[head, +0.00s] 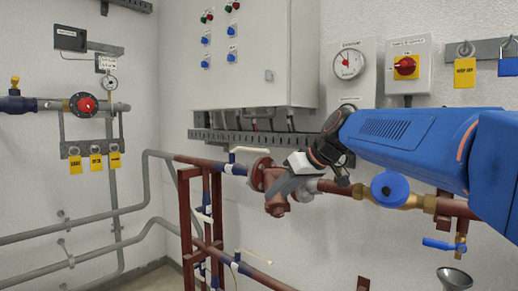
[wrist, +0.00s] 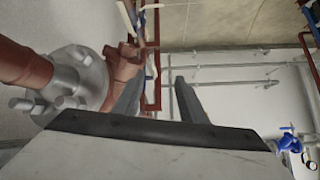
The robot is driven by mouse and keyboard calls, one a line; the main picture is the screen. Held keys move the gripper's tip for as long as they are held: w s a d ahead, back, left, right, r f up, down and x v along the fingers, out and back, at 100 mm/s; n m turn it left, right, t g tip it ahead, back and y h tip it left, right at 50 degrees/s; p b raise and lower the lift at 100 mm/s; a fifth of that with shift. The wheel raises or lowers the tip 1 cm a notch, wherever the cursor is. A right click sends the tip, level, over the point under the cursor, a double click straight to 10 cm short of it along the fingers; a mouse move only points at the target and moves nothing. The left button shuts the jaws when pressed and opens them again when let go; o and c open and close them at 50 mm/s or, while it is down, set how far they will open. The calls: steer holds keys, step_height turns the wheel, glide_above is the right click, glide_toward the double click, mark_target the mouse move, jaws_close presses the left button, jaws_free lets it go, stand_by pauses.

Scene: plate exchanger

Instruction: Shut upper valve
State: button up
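The upper valve (head: 235,168) is in the head view, on the red-brown upper pipe at the top of the red frame. It has a blue body and a white lever (head: 250,151) that points right, roughly along the pipe. My gripper (head: 275,194) is to the right of it and lower in the picture, in front of the flanged red-brown fitting (head: 277,205). In the wrist view my gripper (wrist: 158,82) has its two dark fingers apart with nothing between them. Blue and white valve parts show beyond the fingers, but which valve they belong to is unclear.
A flange with bolts (wrist: 72,82) is close to my left finger in the wrist view. A blue round handle (head: 390,189) is on the pipe under my arm. A lower valve lever (head: 254,255) shows below. A control cabinet (head: 258,50) hangs above.

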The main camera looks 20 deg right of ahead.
steer(key=w+d+r+n+t+y, duration=0.2)
steer(key=w+r+n, duration=0.1)
steer(key=w+r, duration=1.05)
glide_toward(248, 151)
steer(key=shift+t+y, duration=0.3)
steer(key=shift+t, duration=0.2)
steer(key=shift+w+a+f, duration=0.25)
steer(key=shift+w+f, duration=0.25)
steer(key=shift+w, duration=0.25)
steer(key=shift+w+a+f, duration=0.25)
steer(key=shift+w+f, duration=0.25)
steer(key=shift+w, duration=0.2)
steer(key=shift+w+a+f, duration=0.25)
steer(key=shift+w+f, duration=0.2)
steer(key=shift+w, duration=0.3)
jaws_close()
